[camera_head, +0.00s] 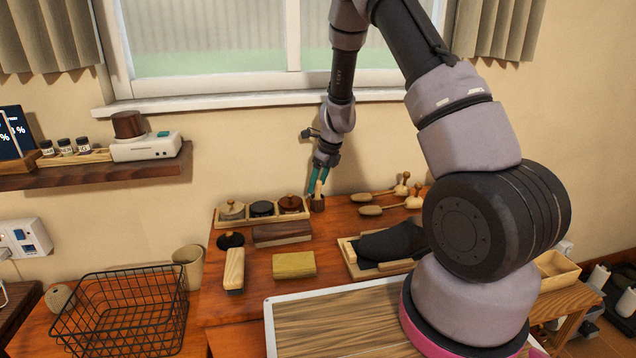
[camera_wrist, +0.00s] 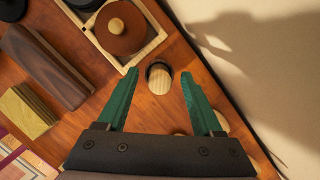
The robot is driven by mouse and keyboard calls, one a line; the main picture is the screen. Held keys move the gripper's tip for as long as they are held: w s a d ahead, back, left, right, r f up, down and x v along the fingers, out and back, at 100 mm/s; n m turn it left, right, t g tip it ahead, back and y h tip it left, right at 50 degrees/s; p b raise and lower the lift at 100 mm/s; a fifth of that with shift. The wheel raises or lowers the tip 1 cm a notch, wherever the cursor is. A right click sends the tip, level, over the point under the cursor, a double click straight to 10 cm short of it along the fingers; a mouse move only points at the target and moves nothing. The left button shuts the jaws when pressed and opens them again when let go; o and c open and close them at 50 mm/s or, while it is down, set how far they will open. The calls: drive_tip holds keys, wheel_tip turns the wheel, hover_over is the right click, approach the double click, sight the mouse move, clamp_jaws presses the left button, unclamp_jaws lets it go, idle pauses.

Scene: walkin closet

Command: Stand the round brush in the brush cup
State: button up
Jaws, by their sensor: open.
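A dark shoe (camera_head: 390,241), block brushes (camera_head: 282,234) and a yellow block (camera_head: 294,265) lie in front. A wire basket (camera_head: 125,310) is at left.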

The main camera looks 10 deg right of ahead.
drive_tip(key=v, duration=1)
drive_tip(key=shift+r, duration=0.35)
drive_tip(key=shift+s, duration=0.1)
drive_tip(key=s+d+r+n+t+y, duration=0.1)
drive_tip(key=s+r+n, duration=0.5)
drive_tip(key=r, duration=0.4)
drive_tip(key=s+r+n+t, duration=0.1)
drive_tip(key=s+r+n, duration=0.5)
drive_tip(key=r, duration=0.4)
drive_tip(key=s+d+r+n+t, duration=0.1)
drive_tip(key=s+r+n, duration=0.2)
drive_tip(key=s, duration=0.6)
drive_tip(key=s+d+r+n+t+h, duration=0.1)
drive_tip(key=s+r+n, duration=0.2)
drive_tip(key=s+n, duration=0.5)
drive_tip(key=shift+s+d+t, duration=0.25)
drive_tip(key=shift+s+t, duration=0.15)
